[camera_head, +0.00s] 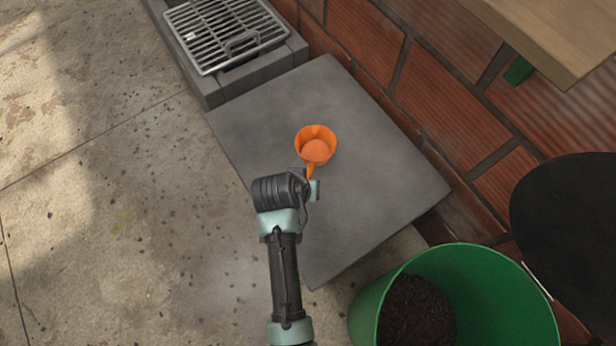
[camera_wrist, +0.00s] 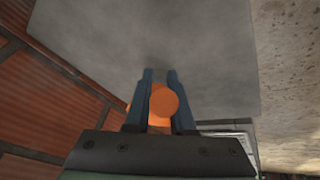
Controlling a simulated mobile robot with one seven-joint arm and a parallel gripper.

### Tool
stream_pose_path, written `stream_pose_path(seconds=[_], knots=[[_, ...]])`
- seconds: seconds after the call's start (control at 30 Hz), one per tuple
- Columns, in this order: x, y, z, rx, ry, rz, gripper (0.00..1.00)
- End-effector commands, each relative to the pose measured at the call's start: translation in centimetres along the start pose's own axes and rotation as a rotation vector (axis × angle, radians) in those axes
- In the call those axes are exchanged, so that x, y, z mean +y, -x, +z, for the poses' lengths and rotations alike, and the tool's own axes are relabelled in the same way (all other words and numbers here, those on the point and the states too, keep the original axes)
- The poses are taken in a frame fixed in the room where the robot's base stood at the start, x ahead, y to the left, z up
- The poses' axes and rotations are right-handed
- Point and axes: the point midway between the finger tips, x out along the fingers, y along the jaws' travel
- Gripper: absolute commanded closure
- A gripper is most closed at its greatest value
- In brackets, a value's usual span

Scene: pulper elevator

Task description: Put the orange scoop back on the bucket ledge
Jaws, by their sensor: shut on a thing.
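The orange scoop (camera_head: 316,146) shows over the grey slab in the head view, its round cup open toward the camera and its handle running down to my gripper (camera_head: 309,181). In the wrist view the scoop (camera_wrist: 164,104) sits between the two dark fingers of my gripper (camera_wrist: 160,82), which is shut on it. Whether the scoop touches the slab is hard to tell. A green bucket (camera_head: 512,290) with dark material inside (camera_head: 415,310) stands at the lower right in the head view, apart from the scoop. No ledge on the bucket is clearly seen.
The grey slab (camera_head: 385,190) is otherwise bare. A metal grate (camera_head: 225,35) on a grey block lies at the top left. A brick wall (camera_head: 450,110) runs along the right, with a wooden board (camera_head: 560,35) and a black round shape (camera_head: 570,235). Concrete floor (camera_head: 90,220) is open at left.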

Motion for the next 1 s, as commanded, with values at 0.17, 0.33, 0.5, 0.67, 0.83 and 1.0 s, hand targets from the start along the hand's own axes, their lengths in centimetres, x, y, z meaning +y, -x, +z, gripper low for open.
stream_pose_path(seconds=[0.17, 0.33, 0.5, 0.67, 0.83, 1.0], knots=[[-0.5, -3.0, 1.3, 0.000, 0.001, 0.001, 1.00], [-0.7, -4.0, 1.7, 0.002, 0.000, 0.001, 1.00], [-1.1, -6.2, 2.8, 0.000, 0.001, 0.001, 1.00], [-1.2, -6.8, 3.0, 0.003, 0.001, 0.001, 1.00], [-1.2, -6.8, 3.0, 0.003, 0.000, 0.001, 1.00], [-1.3, -7.0, 3.2, 0.000, 0.000, 0.001, 0.67]])
